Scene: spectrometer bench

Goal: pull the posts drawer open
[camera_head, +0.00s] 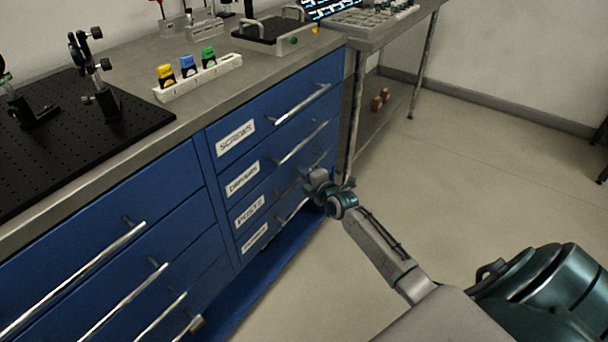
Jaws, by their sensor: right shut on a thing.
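The posts drawer (272,198) is the third one down in the right stack of the blue cabinet, with a white label reading POSTS (249,211). Its front looks about flush with the drawers around it. My right gripper (309,181) is at the right part of this drawer front, shut on its bar handle. The gripper hides most of that handle. My left gripper is not in view.
The screws drawer handle (302,104) and drivers drawer handle (303,143) stick out above my gripper. A lower drawer's handle (293,211) is below. A side table leg (355,115) stands behind. The floor (480,190) to the right is clear.

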